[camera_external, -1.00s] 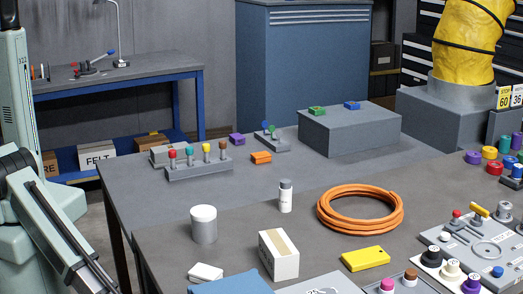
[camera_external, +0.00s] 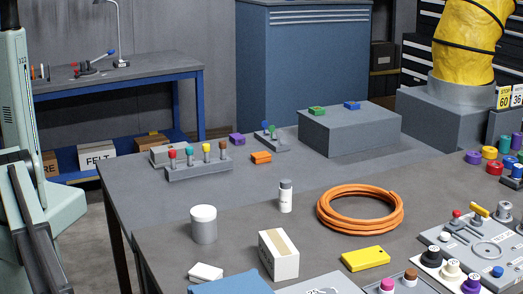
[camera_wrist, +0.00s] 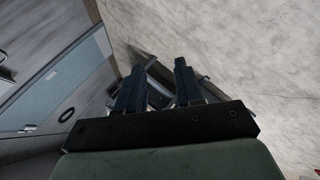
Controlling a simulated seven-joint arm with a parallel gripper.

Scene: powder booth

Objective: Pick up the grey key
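I cannot make out a grey key for certain in either view. In the wrist view my gripper (camera_wrist: 159,66) has its two dark fingers apart, with nothing visibly held between them. Dark, angular shapes lie beyond the fingers, too unclear to name. The external view shows only part of my arm at the left edge; my gripper is outside that picture. A panel with knobs and grey fittings (camera_external: 432,236) lies at the right of the table, its small parts hard to tell apart.
The table (camera_external: 260,185) holds a white canister (camera_external: 204,225), a small bottle (camera_external: 285,197), a white box (camera_external: 279,254), an orange hose coil (camera_external: 360,226) and a yellow block (camera_external: 365,258). A grey block (camera_external: 350,133) stands at the back.

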